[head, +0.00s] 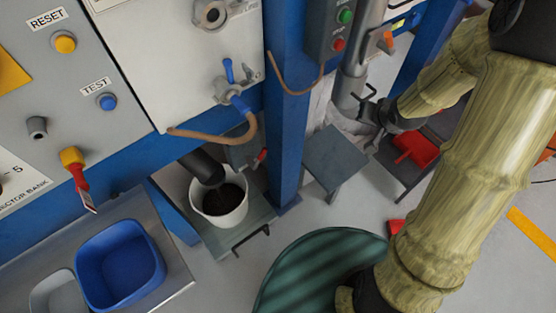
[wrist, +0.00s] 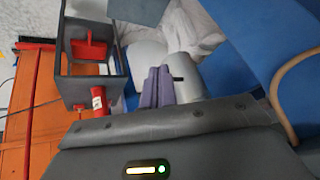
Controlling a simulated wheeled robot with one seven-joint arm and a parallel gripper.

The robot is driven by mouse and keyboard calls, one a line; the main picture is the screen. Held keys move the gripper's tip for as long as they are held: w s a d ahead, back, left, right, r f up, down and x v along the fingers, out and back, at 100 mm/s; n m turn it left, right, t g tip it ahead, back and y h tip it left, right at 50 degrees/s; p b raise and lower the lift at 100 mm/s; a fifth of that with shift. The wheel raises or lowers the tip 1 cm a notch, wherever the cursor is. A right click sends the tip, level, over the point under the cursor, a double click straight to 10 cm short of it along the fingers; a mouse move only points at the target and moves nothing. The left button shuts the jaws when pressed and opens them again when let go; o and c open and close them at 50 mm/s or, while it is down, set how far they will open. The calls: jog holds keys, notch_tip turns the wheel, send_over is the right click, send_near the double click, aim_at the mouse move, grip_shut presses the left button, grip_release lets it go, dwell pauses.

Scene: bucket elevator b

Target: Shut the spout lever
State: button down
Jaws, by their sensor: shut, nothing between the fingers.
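A lever with a red grip (head: 262,156) sticks out beside the black spout (head: 203,166), which hangs over a white bucket (head: 219,204) with dark material in it. My gripper (head: 367,108) is to the right of this lever, past the blue post, near a grey pipe (head: 352,82). In the wrist view its fingers (wrist: 157,86) are shut together and hold nothing. A red cylinder (wrist: 98,101) shows left of the fingers; I cannot tell whether it is a lever grip. The grey pipe (wrist: 186,75) is just beyond the fingers in that view.
The blue post (head: 286,110) stands between my gripper and the bucket. A grey plate (head: 336,157) and a pale sack (wrist: 195,28) are near the pipe. A brown hose (head: 215,138) hangs above the bucket. A red scoop (wrist: 90,48) lies inside a dark frame.

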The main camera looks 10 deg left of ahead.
jog(key=w+a+f+m+y+b, duration=0.1)
jog(key=w+a+f+y+b, duration=0.15)
jog(key=a+f+b, duration=0.4)
jog(key=w+a+f+y+b, duration=0.2)
jog(key=a+f+y, duration=0.15)
jog(key=f, duration=0.65)
jog(key=s+a+f+m+g+y+b, duration=0.3)
jog(key=s+a+f+m+y+b, duration=0.1)
jog(key=f+y+b, duration=0.4)
jog(key=s+a+y+b, duration=0.1)
jog(key=s+y+b, duration=0.1)
jog(key=y, duration=0.2)
jog(key=shift+s+f, duration=0.3)
jog(key=shift+f, duration=0.05)
jog(key=shift+a, duration=0.15)
jog(key=b+x, duration=0.2)
jog(key=x, duration=0.8)
